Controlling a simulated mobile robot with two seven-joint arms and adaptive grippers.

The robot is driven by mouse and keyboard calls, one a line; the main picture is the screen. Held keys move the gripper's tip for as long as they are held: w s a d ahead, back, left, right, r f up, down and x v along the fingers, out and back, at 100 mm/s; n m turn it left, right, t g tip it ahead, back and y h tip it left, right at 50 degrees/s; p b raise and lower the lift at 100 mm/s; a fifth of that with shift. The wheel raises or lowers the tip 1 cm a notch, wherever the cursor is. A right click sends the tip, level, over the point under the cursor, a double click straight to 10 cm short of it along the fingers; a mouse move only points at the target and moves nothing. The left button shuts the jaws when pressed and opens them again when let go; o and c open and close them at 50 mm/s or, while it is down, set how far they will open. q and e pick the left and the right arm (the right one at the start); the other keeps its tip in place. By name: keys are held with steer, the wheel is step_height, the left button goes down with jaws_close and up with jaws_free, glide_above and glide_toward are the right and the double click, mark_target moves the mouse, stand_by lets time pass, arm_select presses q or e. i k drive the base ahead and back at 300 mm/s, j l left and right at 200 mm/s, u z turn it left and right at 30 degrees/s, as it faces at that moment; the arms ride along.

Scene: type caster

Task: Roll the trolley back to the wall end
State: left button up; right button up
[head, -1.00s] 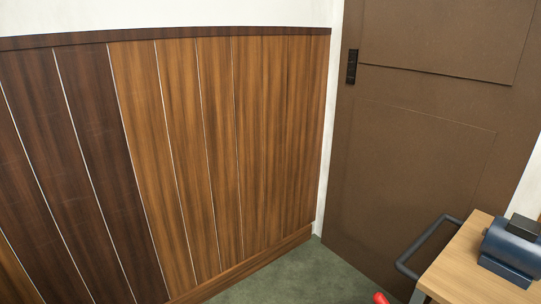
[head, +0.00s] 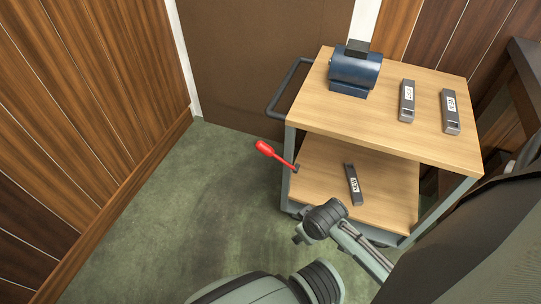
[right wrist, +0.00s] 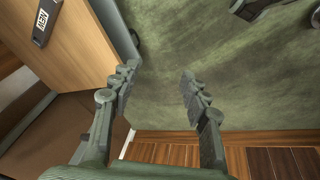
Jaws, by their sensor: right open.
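The trolley (head: 420,146) stands right of centre in the head view, with two wooden shelves on a grey frame. A dark bar handle (head: 287,90) sticks out from its left end, facing the brown door. A lever with a red grip (head: 268,149) juts out by the lower shelf (head: 325,165). The lower shelf also shows at upper left in the right wrist view (right wrist: 82,65). My right gripper (right wrist: 160,75) is open and empty, with green floor between its fingers, beside the trolley. My arm parts cover the trolley's near lower corner. My left gripper does not show clearly.
A blue motor (head: 355,70) and two grey labelled bars (head: 407,101) (head: 450,111) lie on the top shelf; another labelled bar (head: 353,185) lies below. A brown door (head: 255,60) and wood-panelled wall (head: 90,110) bound the clear green floor (head: 190,190).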

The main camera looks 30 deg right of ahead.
mark_target(347, 103)
steer(key=i+l+z, duration=0.1)
steer(key=i+z, duration=0.2)
steer(key=i+j+z, duration=0.2)
steer(key=z, duration=0.3)
steer(key=i+j+z, duration=0.3)
steer(key=z, duration=0.15)
steer(key=i+j+z, duration=0.15)
steer(key=j+z, duration=0.35)
steer(key=i+j+z, duration=0.1)
steer(key=j+z, duration=0.4)
steer(key=l+u, duration=0.1)
steer(key=l, duration=0.4)
steer(key=l+u, duration=0.15)
steer(key=l, duration=0.3)
steer(key=l+u, duration=0.1)
steer(key=l, duration=0.4)
steer(key=k+l+u, duration=0.15)
steer(key=l, duration=0.3)
steer(key=l+u, duration=0.1)
steer(key=l, duration=0.4)
steer(key=k+l+u, duration=0.1)
steer(key=l, duration=0.35)
steer(key=k+l+u, duration=0.15)
steer(key=l, duration=0.3)
